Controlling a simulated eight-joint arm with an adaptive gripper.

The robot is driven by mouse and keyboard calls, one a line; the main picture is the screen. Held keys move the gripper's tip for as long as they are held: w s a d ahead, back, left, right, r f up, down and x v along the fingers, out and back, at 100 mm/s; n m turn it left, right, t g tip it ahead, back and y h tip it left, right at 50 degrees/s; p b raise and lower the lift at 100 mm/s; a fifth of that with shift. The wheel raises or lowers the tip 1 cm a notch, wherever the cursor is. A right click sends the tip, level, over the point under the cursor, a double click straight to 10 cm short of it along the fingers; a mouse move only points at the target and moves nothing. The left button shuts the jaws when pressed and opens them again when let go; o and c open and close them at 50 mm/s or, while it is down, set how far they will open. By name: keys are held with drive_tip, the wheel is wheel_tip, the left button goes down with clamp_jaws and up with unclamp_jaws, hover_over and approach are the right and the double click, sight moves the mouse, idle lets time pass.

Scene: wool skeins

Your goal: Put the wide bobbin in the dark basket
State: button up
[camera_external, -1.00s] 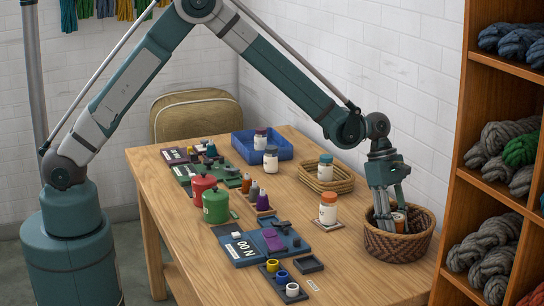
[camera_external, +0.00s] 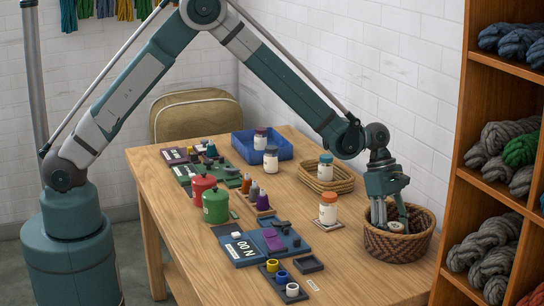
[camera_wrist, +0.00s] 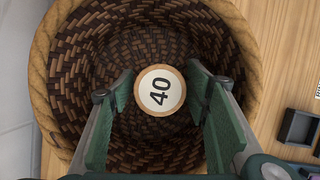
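The wide bobbin (camera_wrist: 160,90), a round piece with a light top marked 40 and a tan rim, lies inside the dark basket in the wrist view. The dark basket (camera_external: 398,246) is brown woven wicker at the right front of the table; its rope rim (camera_wrist: 42,75) shows in the wrist view. My gripper (camera_external: 391,214) reaches down into the basket. In the wrist view my gripper (camera_wrist: 159,88) is open, its fingers on either side of the bobbin with a small gap on each side. In the external view the bobbin (camera_external: 397,227) is partly hidden by the fingers.
A pale wicker basket (camera_external: 342,186) with a jar stands behind the dark basket. An orange-capped jar (camera_external: 328,210) is to its left. A small dark tray (camera_external: 309,263) and a board with coloured spools (camera_external: 281,276) lie to the left front. A shelf (camera_external: 463,215) stands close at right.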

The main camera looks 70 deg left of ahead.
drive_tip(key=shift+r, duration=0.15)
drive_tip(key=p+v, duration=0.1)
drive_tip(key=v, duration=1.1)
drive_tip(key=shift+p, duration=0.35)
drive_tip(key=shift+s+r, duration=0.1)
drive_tip(key=shift+r, duration=0.05)
idle(0.3)
drive_tip(key=s+a+r+m+t+y, duration=0.1)
drive_tip(key=s+a+r+m+t, duration=0.1)
drive_tip(key=s+a+r+m, duration=0.55)
drive_tip(key=s+a+r+m+t+y, duration=0.1)
drive_tip(key=s+a+r+m, duration=0.1)
drive_tip(key=s+a+r, duration=0.9)
drive_tip(key=s+a+m+t, duration=0.1)
drive_tip(key=s+a+m, duration=0.1)
drive_tip(key=s, duration=0.7)
drive_tip(key=s+a+m+t+y, duration=0.1)
drive_tip(key=s+a+m, duration=0.2)
drive_tip(key=s, duration=0.7)
drive_tip(key=s+a+m+t+y, duration=0.1)
drive_tip(key=s+a+m, duration=0.2)
drive_tip(key=s, duration=0.7)
drive_tip(key=m, duration=0.2)
drive_tip(key=shift+a+r+m, duration=0.15)
drive_tip(key=shift+r+m, duration=0.1)
drive_tip(key=shift+m, duration=0.1)
